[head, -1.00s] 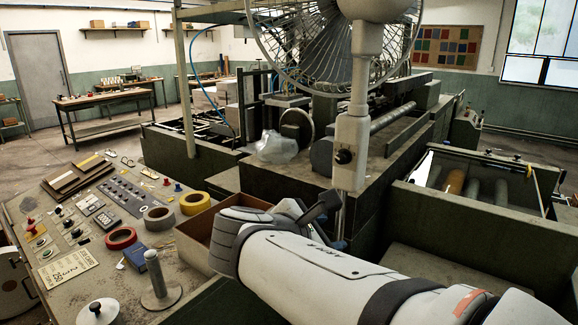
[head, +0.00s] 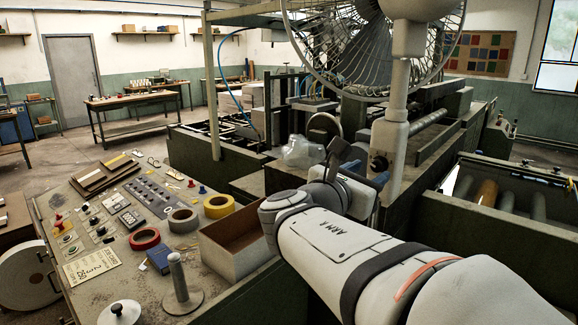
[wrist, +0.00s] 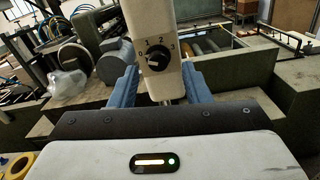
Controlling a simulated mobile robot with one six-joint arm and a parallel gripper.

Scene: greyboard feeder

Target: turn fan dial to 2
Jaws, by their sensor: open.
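The fan (head: 350,45) stands on a pale post (head: 397,110) at the upper right of the head view. Its black dial (head: 378,163) is on the front of the post. In the wrist view the dial (wrist: 157,58) is face-on near top centre, with 0, 1, 2 and 3 printed around its left, top and right. A small pale mark shows on the knob, but its exact setting is hard to tell. My gripper (wrist: 160,77) is open, with blue fingers left and right of the post, a little below the dial. The gripper in the head view (head: 365,175) is level with the dial.
A control panel (head: 105,265) with tape rolls, a metal post and an open box (head: 238,245) lies left of my arm. A clear plastic bag (head: 300,152) sits behind the gripper. Machine bodies and a roller bay (head: 490,195) stand to the right.

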